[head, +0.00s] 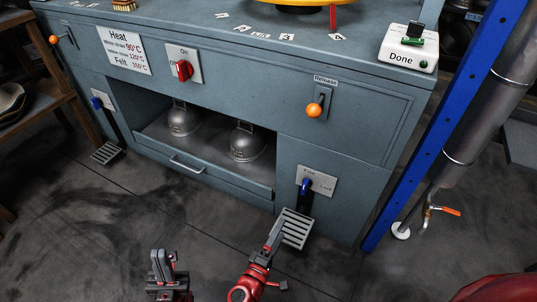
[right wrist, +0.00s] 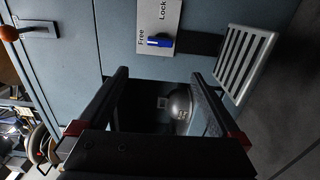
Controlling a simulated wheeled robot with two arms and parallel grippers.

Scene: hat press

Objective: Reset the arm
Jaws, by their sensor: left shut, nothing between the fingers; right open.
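My left gripper (head: 164,262) is at the bottom of the head view, pointing up, over the dark floor in front of the cabinet. It is shut and empty. My right gripper (head: 273,240) is to its right, close to the right foot pedal (head: 296,229). In the right wrist view the two fingers of my right gripper (right wrist: 159,76) stand wide apart with nothing held between them. Beyond them are the cabinet front and a metal dome (right wrist: 180,103). In that view the pedal (right wrist: 245,60) lies to the right of the fingers.
The blue-grey cabinet (head: 345,150) has a red knob (head: 184,70), an orange release lever (head: 314,110), a blue Free/Lock lever (head: 306,184) and a drawer handle (head: 187,165). A blue post (head: 430,140) stands at right, wooden shelving (head: 70,98) at left. Floor in front is clear.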

